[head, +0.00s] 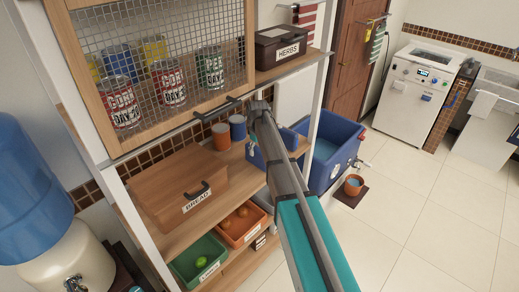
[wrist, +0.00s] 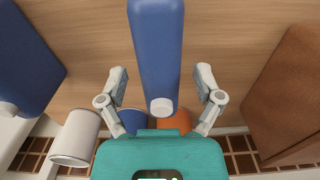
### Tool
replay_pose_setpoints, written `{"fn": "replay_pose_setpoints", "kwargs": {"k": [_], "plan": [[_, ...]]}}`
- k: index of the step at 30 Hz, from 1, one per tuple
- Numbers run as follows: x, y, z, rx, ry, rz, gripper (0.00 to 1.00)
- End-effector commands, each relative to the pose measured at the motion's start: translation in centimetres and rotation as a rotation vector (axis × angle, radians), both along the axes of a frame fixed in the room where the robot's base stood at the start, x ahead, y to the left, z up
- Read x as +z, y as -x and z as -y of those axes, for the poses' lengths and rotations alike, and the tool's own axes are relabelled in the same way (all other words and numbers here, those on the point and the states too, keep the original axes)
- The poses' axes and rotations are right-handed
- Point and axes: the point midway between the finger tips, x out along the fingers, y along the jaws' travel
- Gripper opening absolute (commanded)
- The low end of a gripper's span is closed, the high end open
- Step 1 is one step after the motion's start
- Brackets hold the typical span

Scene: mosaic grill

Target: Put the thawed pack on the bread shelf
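My gripper (wrist: 160,78) is open in the wrist view, its two fingers spread on either side of a blue pack with a pale cap (wrist: 155,50). I see small gaps between fingers and pack. A second blue pack (wrist: 25,55) with a white cap lies to the left in that view. In the head view, blue parts show left (head: 255,156) and right (head: 290,138) of my arm, which hides most of them and the gripper. Which pack is thawed I cannot tell. The bread shelf (head: 176,238) carries a wooden box labelled BREAD (head: 180,185).
An orange cup (head: 221,136) and a blue cup (head: 238,127) stand at the shelf's back, with a white cup (wrist: 75,138) nearby. Above is a mesh-fronted cabinet (head: 190,55) with cans. Below are green (head: 199,262) and orange bins (head: 241,228).

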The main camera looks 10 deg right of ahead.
Motion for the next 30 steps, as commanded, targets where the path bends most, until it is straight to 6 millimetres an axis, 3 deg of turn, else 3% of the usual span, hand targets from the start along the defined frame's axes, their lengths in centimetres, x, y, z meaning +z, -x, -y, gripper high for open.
{"fn": "replay_pose_setpoints", "kwargs": {"k": [14,30], "plan": [[0.5,0.0,0.0,0.0,0.0,0.0,0.85],[4.5,0.0,0.1,-0.001,0.0,0.0,0.85]]}}
